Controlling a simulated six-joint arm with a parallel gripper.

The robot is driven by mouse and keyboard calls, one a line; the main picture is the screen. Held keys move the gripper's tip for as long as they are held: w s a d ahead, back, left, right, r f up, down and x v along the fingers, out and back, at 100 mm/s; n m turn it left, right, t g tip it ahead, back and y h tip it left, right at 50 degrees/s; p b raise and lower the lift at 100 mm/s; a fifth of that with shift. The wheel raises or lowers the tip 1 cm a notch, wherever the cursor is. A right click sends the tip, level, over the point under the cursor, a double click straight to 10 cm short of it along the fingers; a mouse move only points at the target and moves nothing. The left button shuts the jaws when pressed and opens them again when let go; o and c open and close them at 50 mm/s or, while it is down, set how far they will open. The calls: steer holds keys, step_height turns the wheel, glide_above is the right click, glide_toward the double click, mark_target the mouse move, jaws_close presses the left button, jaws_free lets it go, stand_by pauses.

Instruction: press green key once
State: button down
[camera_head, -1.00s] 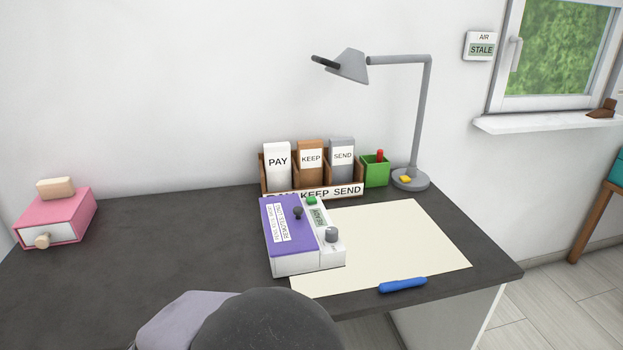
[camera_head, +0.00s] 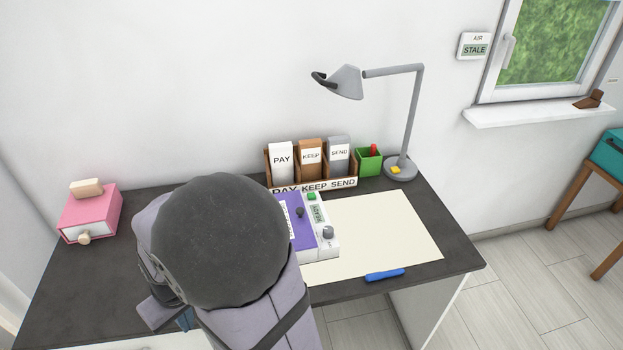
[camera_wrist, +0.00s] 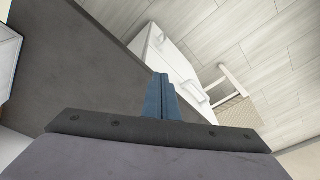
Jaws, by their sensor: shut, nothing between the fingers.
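The green key (camera_head: 311,196) is a small raised button at the back of the white part of a device (camera_head: 325,246) on the dark desk. A small display and a grey knob sit in front of the key. A purple box or cover (camera_head: 303,233) lies at the device's left, partly hidden by my arm. My gripper shows in the wrist view as blue fingers (camera_wrist: 160,98), shut with nothing between them. They are over the desk's edge area, and the key is not in that view. In the head view my arm hides most of the gripper, left of the device.
A cream mat (camera_head: 385,232) lies right of the device, with a blue pen (camera_head: 385,275) at its front edge. Behind stand a PAY/KEEP/SEND rack (camera_head: 335,184), a green cup (camera_head: 368,164) and a grey lamp (camera_head: 399,168). A pink drawer box (camera_head: 90,213) is at left.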

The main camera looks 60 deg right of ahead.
steer(key=w+d+r+m+t+p, duration=0.1)
steer(key=w+d+r+m, duration=0.15)
steer(key=d, duration=0.45)
steer(key=w+d+r+m+p, duration=0.1)
steer(key=w+d+r+p, duration=0.15)
steer(key=d, duration=0.55)
steer(key=w+d+r+m+t+p, duration=0.1)
steer(key=w+d+r+m, duration=0.1)
steer(key=w+d, duration=0.35)
step_height(320, 180, up, 3)
steer(key=m+t+h, duration=0.2)
steer(key=m+t, duration=0.2)
steer(key=t, duration=0.1)
glide_above(315, 197)
steer(key=shift+f, duration=0.15)
steer(key=shift+f+b, duration=0.15)
steer(key=shift+b, duration=0.15)
step_height(315, 197, down, 8)
steer(key=b, duration=0.3)
steer(key=shift+r, duration=0.25)
steer(key=shift+f+b, duration=0.55)
steer(key=shift+b, duration=0.25)
